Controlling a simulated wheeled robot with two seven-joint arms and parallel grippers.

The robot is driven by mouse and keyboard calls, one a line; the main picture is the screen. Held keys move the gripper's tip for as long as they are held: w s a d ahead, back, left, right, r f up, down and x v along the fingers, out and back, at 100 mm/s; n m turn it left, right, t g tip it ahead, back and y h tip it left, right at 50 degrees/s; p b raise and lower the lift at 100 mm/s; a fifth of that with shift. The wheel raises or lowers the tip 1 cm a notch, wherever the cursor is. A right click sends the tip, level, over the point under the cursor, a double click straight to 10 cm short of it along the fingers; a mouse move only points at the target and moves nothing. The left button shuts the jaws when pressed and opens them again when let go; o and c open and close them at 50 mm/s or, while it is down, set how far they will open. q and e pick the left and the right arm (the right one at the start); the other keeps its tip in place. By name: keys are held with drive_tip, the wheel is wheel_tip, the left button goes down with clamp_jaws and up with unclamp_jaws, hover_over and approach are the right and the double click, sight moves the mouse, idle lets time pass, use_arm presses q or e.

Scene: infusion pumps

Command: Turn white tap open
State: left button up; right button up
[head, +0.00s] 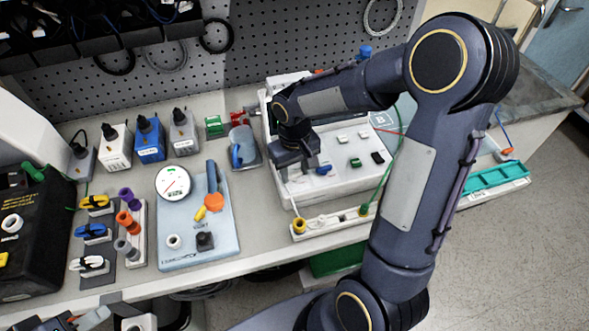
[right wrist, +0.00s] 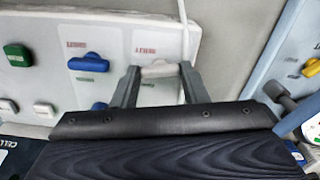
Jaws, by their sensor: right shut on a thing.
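The white tap (right wrist: 160,70) sits on the pale panel in the right wrist view, between the two fingertips of my right gripper (right wrist: 158,72). The fingers close around it from both sides. In the head view my right gripper (head: 297,172) reaches down onto the left part of the white pump panel (head: 345,185) and largely hides the tap. The tap's exact angle is hard to tell. What seems to be my left gripper (head: 85,319) shows only in part at the bottom left edge, and its fingers cannot be read clearly.
A blue tap (right wrist: 88,62) and a green tap (right wrist: 17,54) sit on the same panel. A blue board with a round gauge (head: 173,182) lies left of it. My right arm covers the right side.

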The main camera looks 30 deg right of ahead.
sight(294, 174)
drive_tip(key=n, duration=0.4)
drive_tip(key=shift+n, duration=2)
drive_tip(key=o, duration=1)
wheel_tip(294, 174, up, 8)
drive_tip(key=shift+f+b, duration=0.1)
drive_tip(key=shift+b, duration=0.4)
